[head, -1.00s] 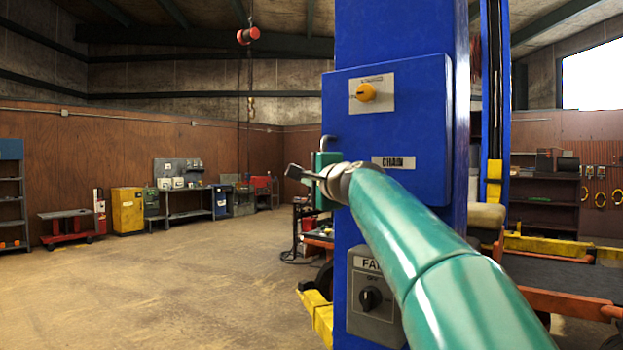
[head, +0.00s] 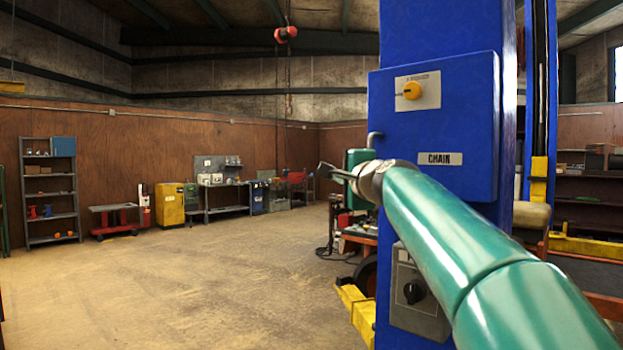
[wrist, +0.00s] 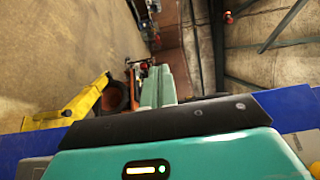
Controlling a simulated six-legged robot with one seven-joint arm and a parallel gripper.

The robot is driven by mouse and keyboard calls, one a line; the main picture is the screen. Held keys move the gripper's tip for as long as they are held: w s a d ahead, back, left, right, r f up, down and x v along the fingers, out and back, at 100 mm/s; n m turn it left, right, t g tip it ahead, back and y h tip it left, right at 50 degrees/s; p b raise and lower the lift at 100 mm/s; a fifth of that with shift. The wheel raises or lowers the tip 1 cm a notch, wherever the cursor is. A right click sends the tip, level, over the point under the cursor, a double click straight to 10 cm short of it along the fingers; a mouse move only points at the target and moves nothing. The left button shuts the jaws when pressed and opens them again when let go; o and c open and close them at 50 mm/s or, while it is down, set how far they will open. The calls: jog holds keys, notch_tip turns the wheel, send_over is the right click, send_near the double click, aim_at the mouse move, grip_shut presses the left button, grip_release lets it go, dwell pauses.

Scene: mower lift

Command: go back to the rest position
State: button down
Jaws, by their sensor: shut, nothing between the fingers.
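My gripper (head: 335,172) is at the end of my green arm in the head view, left of the blue lift column (head: 440,25). The control box (head: 480,110) on the column carries a yellow knob (head: 412,90) and a CHAIN label (head: 440,158).
A lower grey panel with a black knob (head: 414,292) is on the column. A yellow lift arm (head: 357,312) lies at its foot. A yellow cabinet (head: 170,204), a red cart (head: 117,220) and a shelf (head: 50,190) line the far wall. The floor at left is open.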

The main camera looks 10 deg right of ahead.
jog(key=s+a, duration=0.5)
jog(key=a, duration=0.1)
jog(key=s+d+f+n+g+h, duration=0.1)
jog(key=s+f+n+g, duration=0.3)
jog(key=s+f, duration=0.6)
jog(key=s+d+f+n+g+h, duration=0.1)
jog(key=s+f+n+g, duration=0.3)
jog(key=s+f, duration=0.7)
jog(key=s+d+f+n+g+h, duration=0.1)
jog(key=s+f+n+g, duration=0.3)
jog(key=f, duration=1.6)
jog(key=s+d+n, duration=0.1)
jog(key=s+n, duration=0.3)
jog(key=s, duration=0.3)
jog(key=shift+s+f, duration=0.15)
jog(key=shift+f, duration=0.05)
